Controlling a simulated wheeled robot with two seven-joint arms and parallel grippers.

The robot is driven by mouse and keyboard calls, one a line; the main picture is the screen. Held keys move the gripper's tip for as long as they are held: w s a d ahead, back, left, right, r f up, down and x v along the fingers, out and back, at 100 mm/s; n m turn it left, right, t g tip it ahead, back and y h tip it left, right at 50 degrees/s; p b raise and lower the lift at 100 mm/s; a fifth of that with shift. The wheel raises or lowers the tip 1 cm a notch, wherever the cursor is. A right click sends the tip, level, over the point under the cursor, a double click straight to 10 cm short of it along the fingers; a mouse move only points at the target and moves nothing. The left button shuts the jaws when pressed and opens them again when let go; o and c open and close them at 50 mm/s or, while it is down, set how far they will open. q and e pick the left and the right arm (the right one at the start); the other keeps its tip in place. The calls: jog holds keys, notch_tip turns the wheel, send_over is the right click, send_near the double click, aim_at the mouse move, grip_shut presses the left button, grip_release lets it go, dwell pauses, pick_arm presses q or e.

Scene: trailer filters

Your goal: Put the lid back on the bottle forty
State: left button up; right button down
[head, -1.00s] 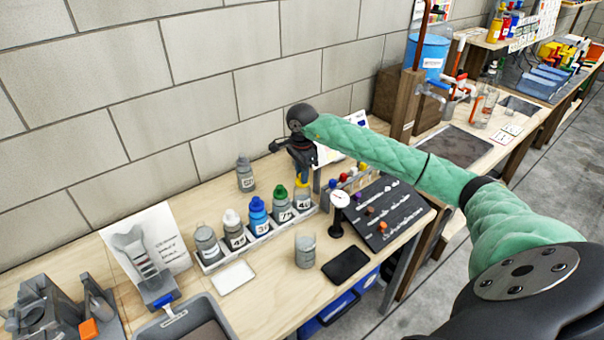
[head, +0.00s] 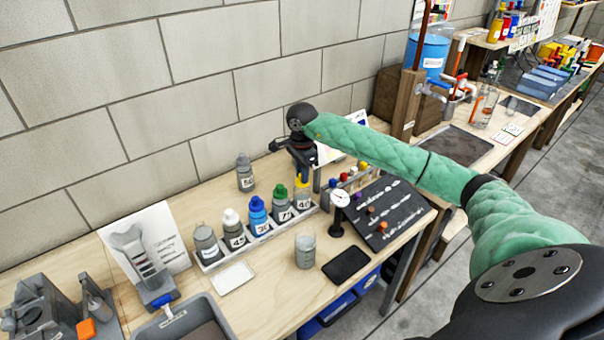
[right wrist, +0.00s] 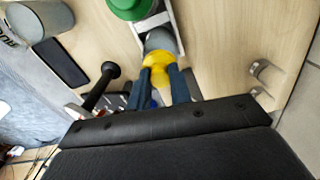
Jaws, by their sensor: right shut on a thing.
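The bottle forty (head: 302,198) stands upright at the right end of the white bottle rack, its label partly readable. Its yellow lid (head: 302,181) sits at the bottle's mouth. My right gripper (head: 302,168) is above the bottle, pointing down, with the lid between its fingers. In the right wrist view the two dark blue fingers (right wrist: 160,85) are shut on the yellow lid (right wrist: 157,62), with the grey bottle (right wrist: 160,40) directly beyond it. Whether the lid is seated or only resting cannot be told. My left gripper is not in view.
The rack (head: 240,250) holds several other bottles with green, blue, white and grey tops. A dial gauge on a black stand (head: 337,215), a grey cup (head: 305,250) and a black pad (head: 346,263) are nearby. A grey bottle (head: 245,173) stands behind the rack.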

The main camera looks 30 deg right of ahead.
jog(key=c, duration=0.7)
grip_release()
jog(key=shift+r, duration=0.1)
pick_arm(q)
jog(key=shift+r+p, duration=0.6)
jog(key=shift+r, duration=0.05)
pick_arm(e)
jog(key=shift+r, duration=3.45)
grip_shut()
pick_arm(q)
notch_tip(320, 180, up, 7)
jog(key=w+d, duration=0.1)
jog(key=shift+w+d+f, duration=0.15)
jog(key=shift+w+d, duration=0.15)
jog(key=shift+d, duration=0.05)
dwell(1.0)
